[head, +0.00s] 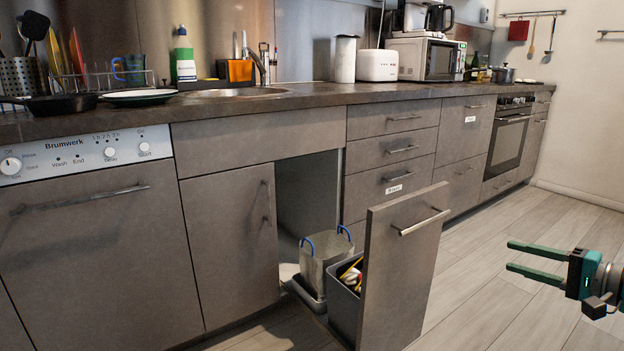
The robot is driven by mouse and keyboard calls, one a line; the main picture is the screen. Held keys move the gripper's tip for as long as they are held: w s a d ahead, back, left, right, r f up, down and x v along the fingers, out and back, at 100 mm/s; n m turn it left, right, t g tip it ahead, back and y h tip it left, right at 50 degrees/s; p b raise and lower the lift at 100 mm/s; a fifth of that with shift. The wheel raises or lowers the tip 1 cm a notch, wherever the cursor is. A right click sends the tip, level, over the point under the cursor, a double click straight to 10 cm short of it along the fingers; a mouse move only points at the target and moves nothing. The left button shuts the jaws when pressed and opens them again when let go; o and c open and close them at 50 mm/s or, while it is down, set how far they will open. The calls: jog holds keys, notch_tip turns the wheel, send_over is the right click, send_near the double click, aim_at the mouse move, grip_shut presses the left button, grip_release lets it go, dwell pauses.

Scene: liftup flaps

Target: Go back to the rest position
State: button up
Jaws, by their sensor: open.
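My gripper (512,256) is at the right side of the head view, with its two green fingers apart and nothing between them. It points left and is in the air over the floor, to the right of the pulled-out drawer front (405,265) and clear of its handle (424,222). The drawer stands out from under the counter. It bears a grey metal bin with blue handles (322,258) and a dark bin (344,309) with some yellow and white contents. Most of the dark bin is hidden behind the drawer front.
A long counter (320,95) runs along the wall, with a dishwasher (90,230) at left and an oven (508,145) at right. Several closed drawers (390,150) are beside the opening. The wooden floor (480,300) is clear around my gripper.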

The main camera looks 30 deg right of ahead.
jog(key=w+a+n+g+y, duration=0.3)
jog(key=w+a, duration=0.4)
jog(key=a, duration=0.2)
jog(key=w+a+n+g+y, duration=0.2)
jog(key=w+a+n, duration=0.2)
jog(key=w+a, duration=0.45)
jog(key=a+f+n+g+y, duration=0.1)
jog(key=a+n+g, duration=0.15)
jog(key=a, duration=0.65)
jog(key=a+f+n+g, duration=0.1)
jog(key=a+f+g, duration=0.15)
jog(key=a, duration=0.65)
jog(key=s+a+f+n+g+h, duration=0.2)
jog(key=s+a+f+n+g, duration=0.25)
jog(key=a, duration=0.65)
jog(key=s+a+f+n+g+h, duration=0.1)
jog(key=s+f+g+h, duration=0.2)
jog(key=s, duration=0.4)
jog(key=s+f+n+h, duration=0.1)
jog(key=s+f+h, duration=0.1)
jog(key=s+f, duration=0.4)
notch_tip(320, 180, up, 13)
jog(key=s+p, duration=0.1)
jog(key=p, duration=1.1)
jog(key=shift+s, duration=0.15)
